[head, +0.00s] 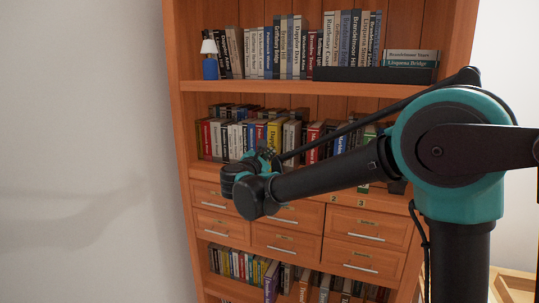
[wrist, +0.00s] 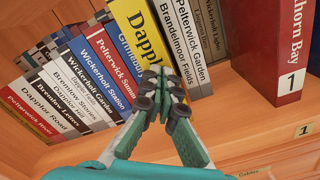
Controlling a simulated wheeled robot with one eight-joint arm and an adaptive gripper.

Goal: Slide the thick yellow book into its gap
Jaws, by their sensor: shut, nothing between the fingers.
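The thick yellow book (wrist: 136,22) stands upright in the row in the wrist view, between a blue book and a grey Brandelmoor Fields book. In the head view it shows on the middle shelf (head: 274,132). My gripper (wrist: 154,84) is shut and empty, its fingertips in front of the lower part of the yellow spine and hiding some of it. I cannot tell whether they touch it. In the head view my gripper (head: 265,160) is partly hidden by my wrist.
A thick red book (wrist: 277,55) marked 1 stands to the right, past an open stretch of shelf. A shelf label 1 (wrist: 303,130) sits below it. Drawers (head: 285,213) lie under the middle shelf. A blue lamp (head: 210,65) stands on the upper shelf.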

